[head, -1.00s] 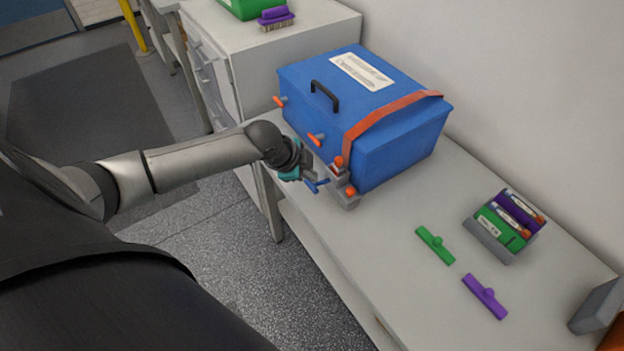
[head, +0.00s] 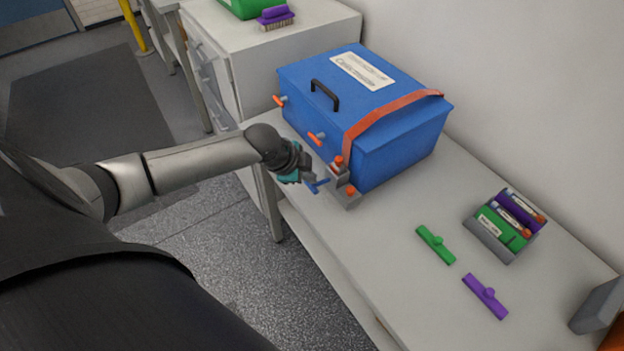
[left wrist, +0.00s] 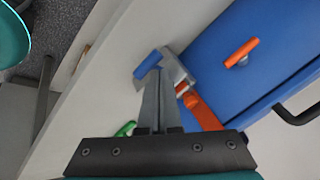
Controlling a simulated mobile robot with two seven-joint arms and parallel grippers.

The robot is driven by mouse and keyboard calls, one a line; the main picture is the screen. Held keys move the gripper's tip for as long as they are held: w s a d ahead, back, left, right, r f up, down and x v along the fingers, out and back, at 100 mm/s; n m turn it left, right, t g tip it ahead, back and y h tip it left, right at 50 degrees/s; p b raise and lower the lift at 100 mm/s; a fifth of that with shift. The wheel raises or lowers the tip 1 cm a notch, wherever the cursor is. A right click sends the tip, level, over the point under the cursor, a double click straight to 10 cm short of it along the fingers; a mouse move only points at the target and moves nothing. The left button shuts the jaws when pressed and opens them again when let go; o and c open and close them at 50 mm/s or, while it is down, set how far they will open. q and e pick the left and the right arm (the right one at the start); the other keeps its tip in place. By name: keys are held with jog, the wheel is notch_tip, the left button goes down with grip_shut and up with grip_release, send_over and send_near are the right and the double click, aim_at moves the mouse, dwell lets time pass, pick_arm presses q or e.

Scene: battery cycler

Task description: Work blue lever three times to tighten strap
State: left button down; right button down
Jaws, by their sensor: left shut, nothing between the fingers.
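A blue box (head: 400,150) with a black handle (head: 324,94) stands on the bench, and an orange strap (head: 395,106) runs across its lid. A grey ratchet (head: 346,192) with orange knobs sits at the box's near corner. The small blue lever (head: 318,187) sticks out from it toward my left gripper (head: 310,177). In the left wrist view, my left gripper (left wrist: 157,72) is shut and empty, its fingertips at the blue lever (left wrist: 147,66); I cannot tell whether they touch it. The strap (left wrist: 204,113) shows beyond the fingers. My right gripper is out of view.
Orange latches (head: 315,139) stick out from the box's front. A green clip-like piece (head: 435,245), a purple one (head: 485,296) and a small tray (head: 487,243) of coloured items lie to the right. The bench (head: 390,220) between them and the ratchet is clear.

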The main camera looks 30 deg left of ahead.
pick_arm(q)
jog(key=shift+s+a+f+b, duration=0.15)
jog(key=shift+f+b, duration=0.1)
jog(key=shift+f, duration=0.3)
jog(key=shift+s+d+f+b, duration=0.1)
jog(key=shift+s+f+b, duration=0.1)
jog(key=shift+f, duration=0.3)
dwell(0.7)
jog(key=shift+r, duration=0.1)
dwell(0.4)
jog(key=shift+w+r+p, duration=0.25)
jog(key=shift+r+p, duration=0.6)
jog(key=shift+p, duration=0.05)
jog(key=shift+w+r+p, duration=0.25)
jog(key=shift+r+p, duration=0.6)
jog(key=shift+p, duration=0.05)
jog(key=r+p, duration=0.3)
jog(key=w+r+p, duration=0.1)
jog(key=shift+w+d+r, duration=0.1)
jog(key=shift+d+r, duration=0.3)
jog(key=shift+p, duration=0.3)
dwell(1.3)
